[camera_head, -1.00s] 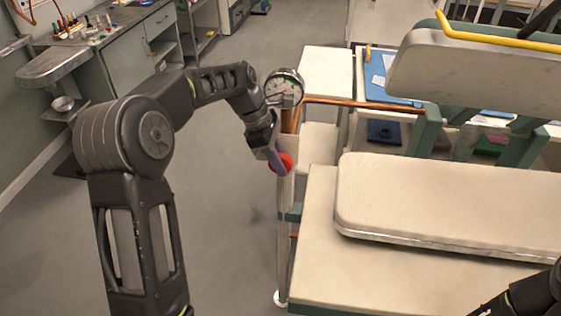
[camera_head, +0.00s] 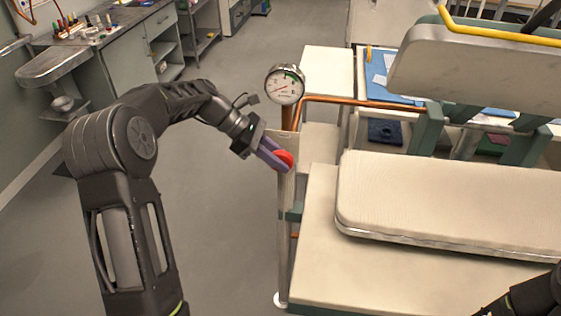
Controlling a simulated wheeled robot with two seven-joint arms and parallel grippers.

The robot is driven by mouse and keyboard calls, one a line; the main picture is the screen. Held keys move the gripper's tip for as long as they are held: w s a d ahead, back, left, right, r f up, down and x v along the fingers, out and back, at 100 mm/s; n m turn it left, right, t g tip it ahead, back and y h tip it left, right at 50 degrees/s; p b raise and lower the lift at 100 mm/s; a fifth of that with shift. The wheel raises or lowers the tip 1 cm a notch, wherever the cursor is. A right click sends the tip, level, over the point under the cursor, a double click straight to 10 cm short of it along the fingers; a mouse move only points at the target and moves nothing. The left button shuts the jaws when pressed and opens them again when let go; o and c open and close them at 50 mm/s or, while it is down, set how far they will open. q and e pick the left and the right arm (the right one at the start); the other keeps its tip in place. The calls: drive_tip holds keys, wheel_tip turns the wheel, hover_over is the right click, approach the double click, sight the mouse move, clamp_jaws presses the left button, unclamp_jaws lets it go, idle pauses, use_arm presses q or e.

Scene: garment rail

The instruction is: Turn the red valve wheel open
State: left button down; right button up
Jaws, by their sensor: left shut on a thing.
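The red valve wheel (camera_head: 286,158) sits on the upright post below the round pressure gauge (camera_head: 285,85). My left gripper (camera_head: 275,155) reaches it from the left and is shut on it. Its purple-grey fingers cover the left part of the wheel. The gauge face is in full view, with a red needle and a green band on its rim. At the lower right, part of my right arm (camera_head: 535,300) shows; its gripper is out of the picture.
A copper pipe (camera_head: 350,101) runs right from the post. A padded cream bench (camera_head: 445,205) stands close on the right, with a raised backrest (camera_head: 480,75) behind it. A workbench (camera_head: 105,40) is at the far left. The floor (camera_head: 225,235) left of the post is clear.

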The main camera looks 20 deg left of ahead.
use_arm(q)
drive_tip(key=shift+a+t+h, duration=0.2)
drive_tip(key=shift+t+h, duration=0.1)
drive_tip(key=shift+h, duration=0.7)
drive_tip(key=h+p, duration=0.1)
drive_tip(key=h, duration=0.1)
drive_tip(key=shift+t+h, duration=0.4)
drive_tip(key=shift+a+f+h+p, duration=0.1)
drive_tip(key=shift+h+p, duration=0.25)
drive_tip(key=shift+h, duration=0.45)
drive_tip(key=shift+f+t+h, duration=0.1)
drive_tip(key=shift+t+h, duration=0.2)
drive_tip(key=shift+h, duration=0.1)
drive_tip(key=shift+f+h+b, duration=0.15)
drive_tip(key=shift+h+b, duration=0.3)
drive_tip(key=shift+h, duration=0.05)
drive_tip(key=h+b, duration=0.1)
drive_tip(key=b, duration=0.1)
drive_tip(key=t+h+b, duration=0.1)
drive_tip(key=b, duration=0.1)
drive_tip(key=shift+f+h, duration=0.25)
drive_tip(key=shift+h, duration=0.15)
drive_tip(key=shift+h+b, duration=0.5)
drive_tip(key=shift+b, duration=0.5)
drive_tip(key=shift+r+h+b, duration=0.25)
drive_tip(key=shift+h+b, duration=0.05)
drive_tip(key=shift+b, duration=0.1)
